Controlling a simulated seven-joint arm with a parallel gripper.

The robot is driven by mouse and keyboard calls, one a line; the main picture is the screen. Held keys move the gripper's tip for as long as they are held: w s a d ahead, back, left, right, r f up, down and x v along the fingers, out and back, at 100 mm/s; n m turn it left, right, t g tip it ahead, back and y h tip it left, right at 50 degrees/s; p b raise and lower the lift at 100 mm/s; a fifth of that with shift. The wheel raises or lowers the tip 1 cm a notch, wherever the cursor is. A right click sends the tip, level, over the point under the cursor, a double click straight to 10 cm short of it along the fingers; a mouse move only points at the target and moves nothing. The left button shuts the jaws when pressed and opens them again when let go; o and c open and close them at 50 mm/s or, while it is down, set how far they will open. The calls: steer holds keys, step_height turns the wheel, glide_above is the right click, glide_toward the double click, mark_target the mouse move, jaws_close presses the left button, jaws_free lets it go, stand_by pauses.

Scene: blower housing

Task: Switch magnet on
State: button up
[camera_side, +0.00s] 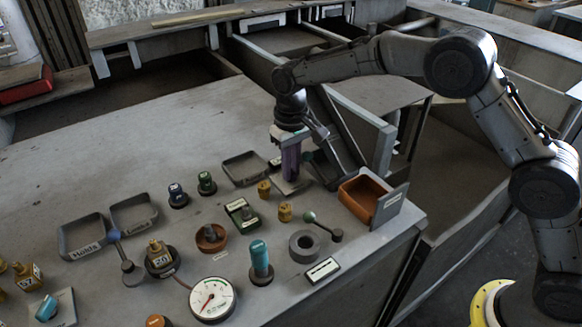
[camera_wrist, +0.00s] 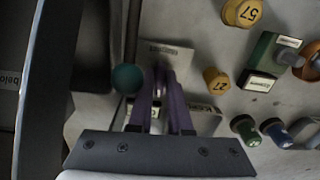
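My gripper (camera_side: 290,172) points down over a pale plate (camera_side: 291,186) near the right end of the bench. Its purple fingers also show in the wrist view (camera_wrist: 163,80), in front of a pale labelled plate (camera_wrist: 168,52). The fingers are close together there; whether they are shut or hold something is unclear. A dark teal ball knob on a dark rod (camera_wrist: 128,78) is just left of the fingers in the wrist view. In the side view, a lever with a green ball knob (camera_side: 309,217) stands nearer the front. No label readable as magnet shows.
Two yellow knobs (camera_side: 263,188) (camera_side: 285,212), a grey ring (camera_side: 303,246) and a turquoise cylinder (camera_side: 260,262) stand in front. An orange bin (camera_side: 364,194) is at the right edge. A dark sloping panel (camera_side: 340,150) rises close beside my gripper. The bench's back left is clear.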

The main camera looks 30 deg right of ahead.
steer(key=o, duration=0.4)
step_height(320, 180, up, 14)
steer(key=shift+f, duration=0.1)
stand_by(0.5)
